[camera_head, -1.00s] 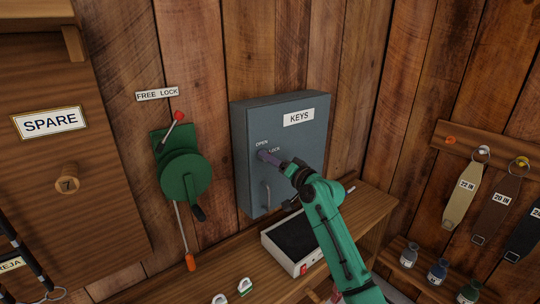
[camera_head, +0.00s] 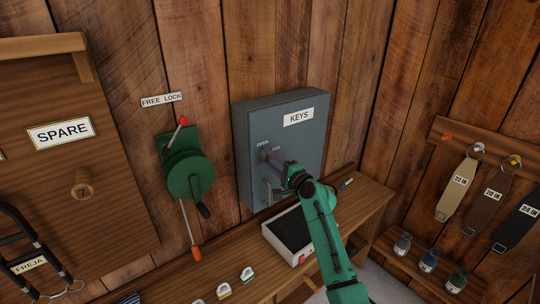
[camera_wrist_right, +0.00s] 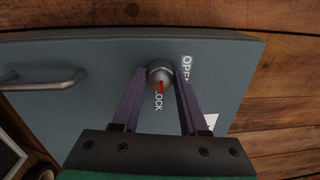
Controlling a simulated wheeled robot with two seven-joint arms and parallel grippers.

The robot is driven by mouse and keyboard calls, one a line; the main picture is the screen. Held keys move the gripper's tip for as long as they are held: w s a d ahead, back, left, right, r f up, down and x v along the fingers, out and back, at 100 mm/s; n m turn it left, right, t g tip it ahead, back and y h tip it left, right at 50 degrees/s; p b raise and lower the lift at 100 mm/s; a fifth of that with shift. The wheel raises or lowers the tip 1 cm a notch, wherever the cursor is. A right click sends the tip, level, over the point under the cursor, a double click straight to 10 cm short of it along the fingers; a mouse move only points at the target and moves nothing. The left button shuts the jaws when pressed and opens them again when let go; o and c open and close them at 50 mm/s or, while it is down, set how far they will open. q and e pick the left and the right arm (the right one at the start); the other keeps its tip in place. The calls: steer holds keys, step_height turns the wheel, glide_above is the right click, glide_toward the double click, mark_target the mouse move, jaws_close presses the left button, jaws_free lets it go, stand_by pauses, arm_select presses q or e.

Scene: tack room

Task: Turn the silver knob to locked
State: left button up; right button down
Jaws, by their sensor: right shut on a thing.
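The silver knob (camera_wrist_right: 160,72) is on the front of the grey key cabinet (camera_head: 243,140), between the OPEN and LOCK labels in the right wrist view. Its red mark points down in that view, toward the LOCK label (camera_wrist_right: 158,98). My right gripper (camera_wrist_right: 160,78) is shut on the knob, with one purple finger on each side. In the head view, my right gripper (camera_head: 269,156) reaches the cabinet from the lower right, and its fingers largely hide the knob. My left gripper is not in view.
A cabinet handle (camera_wrist_right: 45,80) sticks out near the knob. A green crank winch (camera_head: 187,176) hangs to the left on the wall. A dark-lined tray (camera_head: 272,236) sits on the wooden shelf below. Straps and bottles are at the right.

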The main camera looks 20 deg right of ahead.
steer(key=shift+m, duration=0.6)
steer(key=shift+c, duration=2.2)
jaws_free()
steer(key=b+v, duration=0.3)
steer(key=v, duration=1.1)
steer(key=shift+s+b, duration=0.3)
steer(key=shift+b, duration=0.1)
steer(key=shift+d, duration=0.15)
